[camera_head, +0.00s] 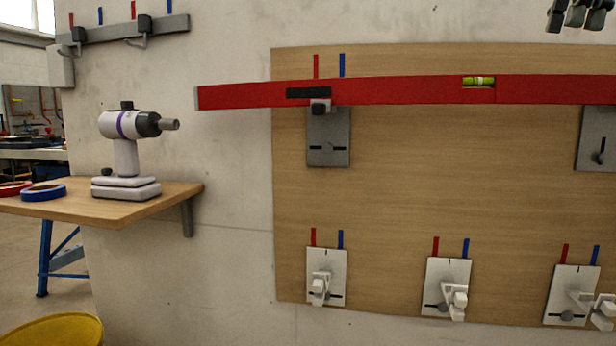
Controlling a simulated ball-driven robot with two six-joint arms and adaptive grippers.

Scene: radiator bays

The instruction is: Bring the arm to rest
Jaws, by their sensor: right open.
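My right gripper (576,14) shows at the top right corner, cut off by the picture's upper edge. Only its dark grey fingers are in view, in front of the bare wall above the wooden panel (430,190). It is open, and I see nothing held in it. It is apart from the long red spirit level (400,92), which lies across the panel's upper part below it. My left gripper is not in view.
The level lies at a grey bracket (328,140); another grey bracket (597,140) is at right. White brackets (326,277) line the panel's lower part. A drill (127,140) and tape rolls (44,193) are on a wooden shelf (140,205). A yellow bucket (55,332) is below.

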